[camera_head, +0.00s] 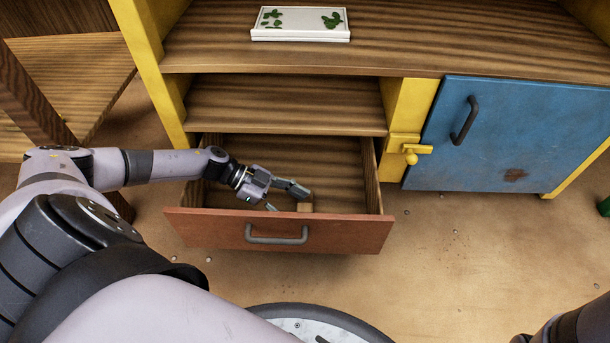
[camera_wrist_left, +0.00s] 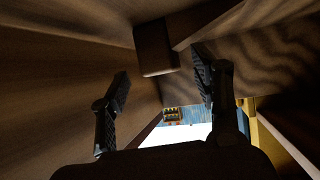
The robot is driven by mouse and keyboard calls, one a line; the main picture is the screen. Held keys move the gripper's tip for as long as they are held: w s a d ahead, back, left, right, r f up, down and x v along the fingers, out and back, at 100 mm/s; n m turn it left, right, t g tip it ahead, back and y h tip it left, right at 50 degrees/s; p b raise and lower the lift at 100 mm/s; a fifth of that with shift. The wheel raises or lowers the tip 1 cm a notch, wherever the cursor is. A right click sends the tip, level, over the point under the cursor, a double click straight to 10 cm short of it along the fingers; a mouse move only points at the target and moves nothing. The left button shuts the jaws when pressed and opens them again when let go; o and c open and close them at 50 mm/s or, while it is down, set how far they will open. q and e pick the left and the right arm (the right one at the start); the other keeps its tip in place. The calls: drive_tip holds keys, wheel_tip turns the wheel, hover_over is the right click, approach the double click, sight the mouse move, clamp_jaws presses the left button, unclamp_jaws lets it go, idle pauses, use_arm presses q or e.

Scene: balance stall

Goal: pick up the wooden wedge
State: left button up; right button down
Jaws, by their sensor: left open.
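The wooden wedge (camera_head: 305,205) is a small brown piece lying inside the open drawer (camera_head: 215,228), near its front wall. In the left wrist view the wedge (camera_wrist_left: 153,50) shows as a dark brown block just beyond the fingertips, between the two fingers' lines. My left gripper (camera_head: 286,199) reaches down into the drawer from the left. It is open and empty, with its fingers close to the wedge. I cannot tell whether a finger touches it. In the left wrist view the gripper (camera_wrist_left: 162,77) shows both dark fingers spread. My right gripper is out of view.
The drawer's front with its grey handle (camera_head: 277,240) and its side walls enclose the gripper. A shelf (camera_head: 285,105) overhangs the drawer's back. A blue door (camera_head: 510,135) is shut at right, beside a yellow latch (camera_head: 410,149). A white tray (camera_head: 300,33) lies on top.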

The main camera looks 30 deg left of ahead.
use_arm(q)
drive_tip(key=shift+d, duration=0.1)
drive_tip(key=shift+c, duration=0.3)
clamp_jaws()
idle(0.4)
